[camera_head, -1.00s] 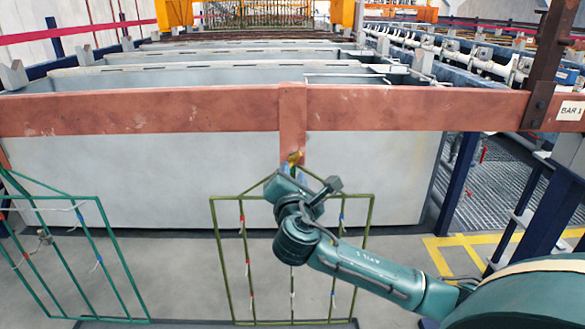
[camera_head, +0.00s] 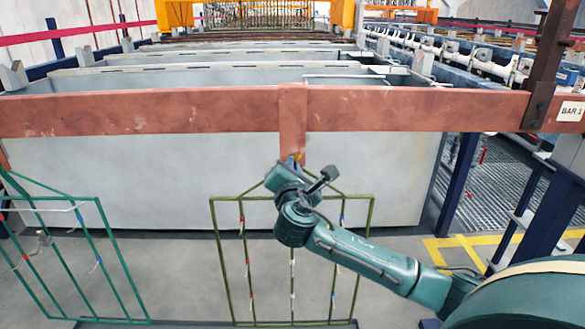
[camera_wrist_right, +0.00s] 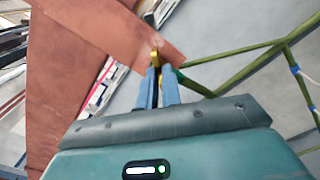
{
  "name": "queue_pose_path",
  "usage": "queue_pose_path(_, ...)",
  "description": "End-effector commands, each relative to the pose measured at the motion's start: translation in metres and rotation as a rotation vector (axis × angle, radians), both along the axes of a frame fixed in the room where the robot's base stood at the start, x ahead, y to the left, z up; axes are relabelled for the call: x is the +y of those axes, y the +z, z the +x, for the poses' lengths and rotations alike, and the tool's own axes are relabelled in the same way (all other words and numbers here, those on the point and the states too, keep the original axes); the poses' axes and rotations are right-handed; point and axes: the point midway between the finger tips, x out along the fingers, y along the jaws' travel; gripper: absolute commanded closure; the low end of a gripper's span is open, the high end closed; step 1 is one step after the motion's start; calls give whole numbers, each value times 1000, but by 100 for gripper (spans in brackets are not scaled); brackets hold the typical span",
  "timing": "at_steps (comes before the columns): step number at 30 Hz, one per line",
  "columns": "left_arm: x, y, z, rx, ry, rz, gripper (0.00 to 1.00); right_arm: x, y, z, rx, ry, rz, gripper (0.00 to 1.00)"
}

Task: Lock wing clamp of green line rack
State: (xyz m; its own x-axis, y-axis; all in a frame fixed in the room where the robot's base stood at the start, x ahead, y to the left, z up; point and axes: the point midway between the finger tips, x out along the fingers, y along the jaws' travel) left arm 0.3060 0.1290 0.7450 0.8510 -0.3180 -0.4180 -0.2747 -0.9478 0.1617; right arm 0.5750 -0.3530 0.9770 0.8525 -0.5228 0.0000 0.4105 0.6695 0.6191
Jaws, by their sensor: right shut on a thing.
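The olive-green rack (camera_head: 229,262) hangs below the copper-coloured bar (camera_head: 150,112) in the middle of the head view. It also shows at the right of the wrist view (camera_wrist_right: 236,51). My right gripper (camera_head: 294,160) is at the top of this rack, just under the bar's hanging strap (camera_head: 293,122). In the wrist view its blue fingers (camera_wrist_right: 160,82) are shut on a small brass-coloured piece, the wing clamp (camera_wrist_right: 155,58), against the copper strap. The fingers hide part of the clamp, so I cannot tell its angle. My left gripper is not in view.
A teal-green rack (camera_head: 100,245) hangs at the left, apart from my right arm. A grey tank (camera_head: 150,185) stands behind the racks. A dark blue post (camera_head: 460,185) stands at the right. The floor between the racks (camera_head: 170,265) is clear.

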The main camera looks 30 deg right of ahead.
Motion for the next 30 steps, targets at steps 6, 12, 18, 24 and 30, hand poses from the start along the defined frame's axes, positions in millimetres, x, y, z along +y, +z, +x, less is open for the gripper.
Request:
queue_pose_path(6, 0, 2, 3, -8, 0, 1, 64, 0, 0, 0, 2, 0, 0, 100)
queue_pose_path(12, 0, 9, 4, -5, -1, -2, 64, 0, 1, 0, 15, 0, -19, 100)
queue_pose_path(18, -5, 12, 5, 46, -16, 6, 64, 0, 5, 0, 63, 0, -96, 100)
queue_pose_path(24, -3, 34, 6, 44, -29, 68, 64, 0, 7, -1, 142, 1, -224, 100)
queue_pose_path(30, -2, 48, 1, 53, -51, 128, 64, 0, 6, -1, 225, 1, -358, 100)
